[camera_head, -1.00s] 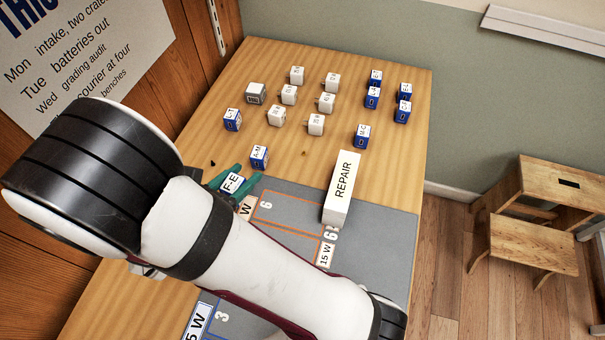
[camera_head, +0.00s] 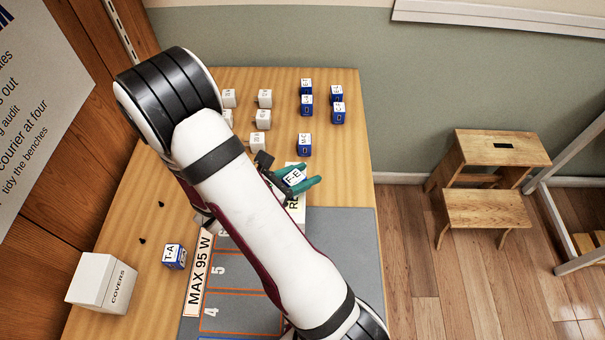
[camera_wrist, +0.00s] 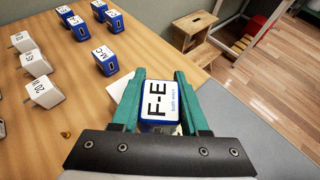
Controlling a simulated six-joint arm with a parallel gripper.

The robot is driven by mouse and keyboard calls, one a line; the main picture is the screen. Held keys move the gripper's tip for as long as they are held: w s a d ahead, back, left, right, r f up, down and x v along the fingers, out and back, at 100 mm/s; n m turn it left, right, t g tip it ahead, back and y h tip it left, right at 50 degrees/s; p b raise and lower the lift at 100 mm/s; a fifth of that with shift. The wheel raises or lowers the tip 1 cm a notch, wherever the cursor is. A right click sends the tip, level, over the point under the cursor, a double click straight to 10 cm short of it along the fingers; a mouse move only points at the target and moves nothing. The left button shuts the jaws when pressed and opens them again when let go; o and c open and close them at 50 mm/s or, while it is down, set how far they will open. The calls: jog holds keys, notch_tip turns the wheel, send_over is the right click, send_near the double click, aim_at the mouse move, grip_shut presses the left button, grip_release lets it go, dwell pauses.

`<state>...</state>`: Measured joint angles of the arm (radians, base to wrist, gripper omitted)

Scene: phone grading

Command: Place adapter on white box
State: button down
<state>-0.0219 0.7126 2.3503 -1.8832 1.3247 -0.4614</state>
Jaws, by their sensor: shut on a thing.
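The adapter labelled F-E (camera_head: 294,178) is blue with a white label face. My gripper (camera_head: 303,174) has green fingers and is shut on it; the adapter also shows between the fingers in the wrist view (camera_wrist: 158,103). The white box (camera_head: 298,215), lettered REPAIR, is mostly hidden behind my gripper and arm, with only part of its lettering showing. The adapter appears over the far end of the box. I cannot tell whether they touch. In the wrist view a white corner of the box (camera_wrist: 119,88) shows beside the left finger.
Blue adapters (camera_head: 304,145) and white adapters (camera_head: 260,144) stand at the table's far side. A T-A adapter (camera_head: 174,256) and a COVERS box (camera_head: 103,284) are at the left. The grey mat (camera_head: 345,260) has marked slots. My arm hides the table's middle.

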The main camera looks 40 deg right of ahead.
jog(key=shift+c, duration=2.1)
grip_release()
jog(key=shift+f, duration=0.1)
jog(key=shift+a+r, duration=0.25)
jog(key=v, duration=1.1)
jog(key=s+a+r+m+g+y, duration=0.2)
jog(key=s+r+m+g+y, duration=0.3)
jog(key=s+m, duration=0.6)
jog(key=s+a+r+m+t+y, duration=0.2)
jog(key=s+a+m+t+y, duration=0.1)
jog(key=a+m+y, duration=0.6)
jog(key=a+m+t, duration=0.1)
jog(key=m, duration=0.2)
jog(key=shift+a+r+m+t+y, duration=0.2)
jog(key=shift+a+m+t+y, duration=0.1)
jog(key=shift+a+t, duration=0.1)
